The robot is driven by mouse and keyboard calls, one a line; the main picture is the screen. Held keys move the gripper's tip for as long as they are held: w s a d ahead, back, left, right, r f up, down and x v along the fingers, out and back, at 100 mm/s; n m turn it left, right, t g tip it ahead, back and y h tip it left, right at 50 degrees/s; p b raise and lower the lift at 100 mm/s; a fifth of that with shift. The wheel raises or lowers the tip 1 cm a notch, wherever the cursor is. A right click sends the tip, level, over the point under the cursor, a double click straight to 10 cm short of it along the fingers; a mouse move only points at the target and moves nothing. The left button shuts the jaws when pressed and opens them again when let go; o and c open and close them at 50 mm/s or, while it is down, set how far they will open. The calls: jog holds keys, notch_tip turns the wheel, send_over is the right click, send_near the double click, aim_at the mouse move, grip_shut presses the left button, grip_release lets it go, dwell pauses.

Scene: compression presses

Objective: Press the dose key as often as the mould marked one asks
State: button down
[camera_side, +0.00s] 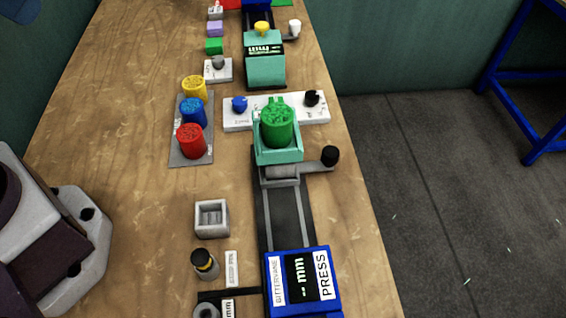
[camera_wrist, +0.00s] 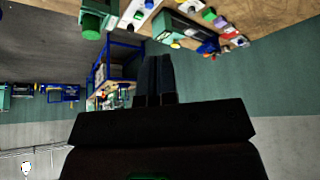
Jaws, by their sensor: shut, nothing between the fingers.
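My gripper (camera_wrist: 155,62) shows in the wrist view with its two dark fingers together and nothing between them; it is outside the side view. It touches none of the parts on the bench. In the side view a teal unit (camera_side: 265,70) with a small display carries a yellow button (camera_side: 262,27); I cannot tell whether this is the dose key. A teal open tray (camera_side: 278,153) holds a green studded cylinder (camera_side: 277,125). Red (camera_side: 191,141), blue (camera_side: 193,112) and yellow (camera_side: 194,87) cylinders stand on a grey plate (camera_side: 180,157). I cannot read a mould marked one.
A blue press unit (camera_side: 302,282) with a display stands at the near end of a dark rail (camera_side: 284,215). A black-knobbed lever (camera_side: 330,156) sticks out right of the tray. A white plate (camera_side: 261,112) bears blue and black knobs. A grey square cup (camera_side: 211,219) stands left of the rail.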

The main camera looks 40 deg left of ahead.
dwell(0.8)
jog(key=w+d+f+m+g, duration=0.1)
jog(key=w+d+f+m, duration=0.35)
jog(key=w+f, duration=0.7)
jog(key=w+d+f+m, duration=0.3)
jog(key=w+d+f, duration=0.2)
jog(key=w+f, duration=0.6)
jog(key=w+d+r+m+t+h, duration=0.1)
jog(key=w+d+m+t, duration=0.1)
jog(key=w, duration=0.7)
jog(key=shift+w+r+m+t, duration=0.35)
jog(key=shift+m+t, duration=0.4)
jog(key=shift+t, duration=0.45)
jog(key=shift+f, duration=0.1)
jog(key=shift+f, duration=4.35)
